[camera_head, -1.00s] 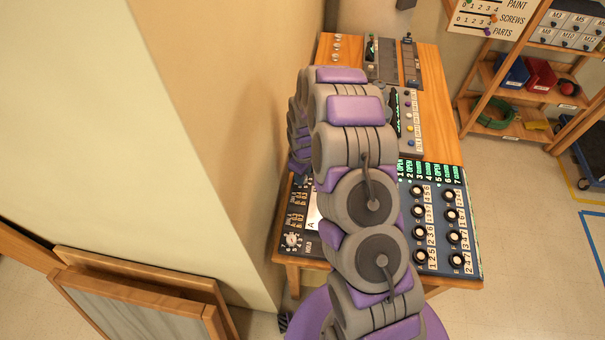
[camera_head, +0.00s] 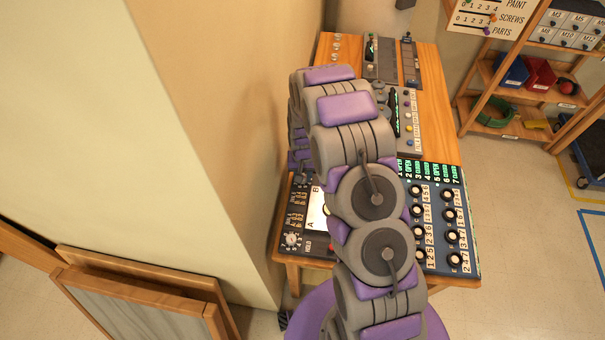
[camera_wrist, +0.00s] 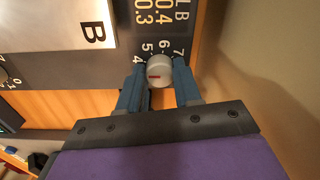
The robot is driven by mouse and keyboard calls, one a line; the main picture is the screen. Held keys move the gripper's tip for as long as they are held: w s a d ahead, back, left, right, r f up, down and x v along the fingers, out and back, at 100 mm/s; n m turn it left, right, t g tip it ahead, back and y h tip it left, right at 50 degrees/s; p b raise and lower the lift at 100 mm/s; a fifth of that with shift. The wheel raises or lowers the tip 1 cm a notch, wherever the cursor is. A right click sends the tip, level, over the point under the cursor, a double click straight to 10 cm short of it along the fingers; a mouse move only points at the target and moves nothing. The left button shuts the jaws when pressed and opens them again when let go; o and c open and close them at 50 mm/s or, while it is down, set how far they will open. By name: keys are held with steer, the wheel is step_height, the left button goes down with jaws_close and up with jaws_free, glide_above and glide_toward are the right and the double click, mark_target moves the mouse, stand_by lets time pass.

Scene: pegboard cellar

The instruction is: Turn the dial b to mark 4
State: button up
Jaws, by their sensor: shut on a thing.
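Dial b (camera_wrist: 159,70) is a pale round knob with a short red mark on its face. It sits on a dark panel, with the printed numbers 4, 5, 6 and 7 around its far side. The red mark points to the picture's left, near the 4 end of the scale; its exact reading is unclear. My gripper (camera_wrist: 158,82) has one blue finger on each side of the knob and is shut on it. In the head view my arm hides most of the dial's surroundings.
A pale plate lettered B (camera_wrist: 85,35) lies left of the dial in the wrist view. In the head view, another dial (camera_head: 291,240) sits at the panel's near corner. A blue panel of black knobs (camera_head: 437,265) stands to the right, and a wall rises close on the left.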

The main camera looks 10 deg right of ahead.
steer(key=shift+w+r+m, duration=0.1)
steer(key=shift+m, duration=1.5)
steer(key=o, duration=1)
steer(key=shift+a, duration=0.1)
steer(key=shift+o, duration=0.2)
step_height(320, 180, up, 17)
steer(key=shift+p, duration=0.3)
steer(key=shift+r, duration=0.1)
